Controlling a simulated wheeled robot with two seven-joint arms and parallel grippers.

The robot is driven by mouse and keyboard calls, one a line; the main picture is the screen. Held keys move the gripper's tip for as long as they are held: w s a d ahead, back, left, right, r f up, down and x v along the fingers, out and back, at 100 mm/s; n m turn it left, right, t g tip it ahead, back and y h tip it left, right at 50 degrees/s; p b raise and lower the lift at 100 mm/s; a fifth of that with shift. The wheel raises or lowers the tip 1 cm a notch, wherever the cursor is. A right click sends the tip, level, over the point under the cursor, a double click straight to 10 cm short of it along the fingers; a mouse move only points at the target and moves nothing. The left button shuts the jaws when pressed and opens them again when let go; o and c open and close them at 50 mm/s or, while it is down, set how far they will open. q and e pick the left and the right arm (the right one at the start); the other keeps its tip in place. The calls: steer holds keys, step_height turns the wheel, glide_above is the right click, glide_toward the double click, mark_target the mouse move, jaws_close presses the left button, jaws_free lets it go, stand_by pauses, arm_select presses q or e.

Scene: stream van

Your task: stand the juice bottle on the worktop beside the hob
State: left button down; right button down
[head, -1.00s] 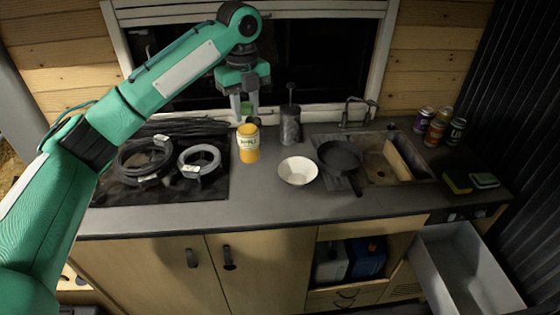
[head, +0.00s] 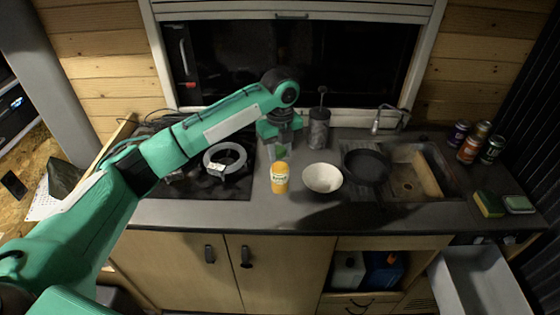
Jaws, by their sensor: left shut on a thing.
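The juice bottle (head: 280,179) is small and orange with a white label. It is upright over the worktop (head: 215,212), between the hob (head: 228,190) and the white bowl (head: 322,178). I cannot tell whether its base touches the worktop. My left gripper (head: 281,159) comes in from behind and above and is shut on the bottle near its top; the fingertips are partly hidden. My right gripper is not in view.
A dark canister (head: 319,128) stands behind the bowl. Several cans (head: 470,148) and sponges (head: 489,204) are at the right. The worktop's front strip is clear.

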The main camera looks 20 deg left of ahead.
mark_target(280, 166)
arm_select(q)
steer(key=shift+f+p, duration=0.65)
steer(key=shift+f, duration=2.15)
steer(key=c, duration=1.1)
jaws_free()
step_height(280, 166, up, 11)
steer(key=b, duration=0.4)
steer(key=shift+d, duration=0.1)
steer(key=shift+r, duration=0.65)
